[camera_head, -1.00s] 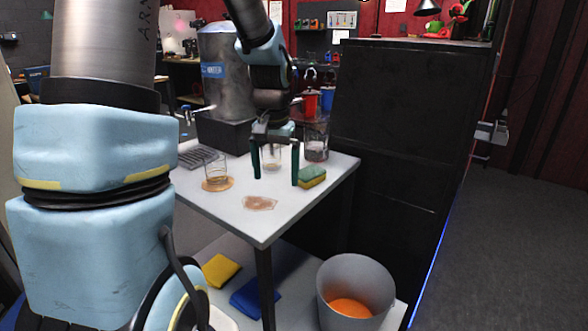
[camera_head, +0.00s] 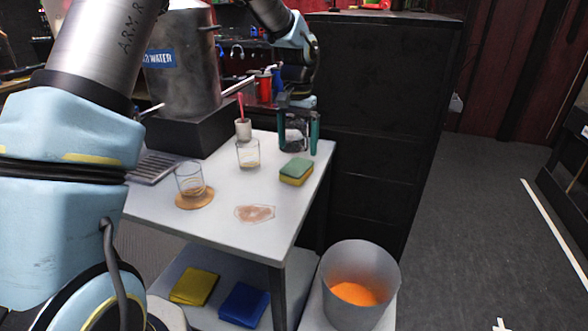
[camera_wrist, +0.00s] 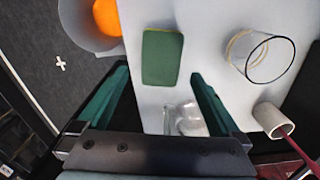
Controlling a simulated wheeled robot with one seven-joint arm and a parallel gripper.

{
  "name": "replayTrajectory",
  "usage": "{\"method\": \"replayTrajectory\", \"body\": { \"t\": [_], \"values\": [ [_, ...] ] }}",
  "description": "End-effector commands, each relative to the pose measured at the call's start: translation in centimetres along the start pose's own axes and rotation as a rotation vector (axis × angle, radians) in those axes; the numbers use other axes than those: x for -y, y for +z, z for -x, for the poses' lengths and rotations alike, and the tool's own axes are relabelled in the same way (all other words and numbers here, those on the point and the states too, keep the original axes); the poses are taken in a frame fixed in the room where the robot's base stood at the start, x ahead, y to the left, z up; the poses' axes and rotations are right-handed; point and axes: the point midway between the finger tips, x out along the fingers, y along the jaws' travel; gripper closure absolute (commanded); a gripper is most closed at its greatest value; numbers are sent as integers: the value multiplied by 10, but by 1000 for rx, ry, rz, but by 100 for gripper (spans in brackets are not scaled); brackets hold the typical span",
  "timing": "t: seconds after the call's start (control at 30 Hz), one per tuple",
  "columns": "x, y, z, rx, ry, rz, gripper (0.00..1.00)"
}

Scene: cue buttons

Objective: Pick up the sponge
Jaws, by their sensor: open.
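The sponge (camera_head: 296,171), green on top and yellow below, lies flat near the right edge of the white table (camera_head: 221,207). In the wrist view its green top (camera_wrist: 162,57) lies beyond the fingertips, roughly in line with the gap between them. My gripper (camera_head: 298,150) is open with teal fingers, pointing down at the table's back right corner, behind the sponge and apart from it. The fingers also show in the wrist view (camera_wrist: 160,75). A clear glass jar (camera_wrist: 186,118) shows between and below the fingers.
Two glasses (camera_head: 248,153) (camera_head: 190,179) stand left of the sponge, one on a cork coaster. A small cup with a red stick (camera_head: 243,129) stands behind. A brown spill (camera_head: 255,213) marks the table. A grey bin (camera_head: 359,285) stands lower right; a black cabinet (camera_head: 385,110) rises behind.

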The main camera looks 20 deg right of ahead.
Motion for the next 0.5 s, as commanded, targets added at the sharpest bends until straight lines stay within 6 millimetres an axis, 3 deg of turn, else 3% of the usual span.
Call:
{"method": "replayTrajectory", "body": {
  "t": [0.27,0.5],
  "values": [
    [1,1,-22,1,0,1,0],
    [2,4,-56,2,1,1,0]
  ]
}}
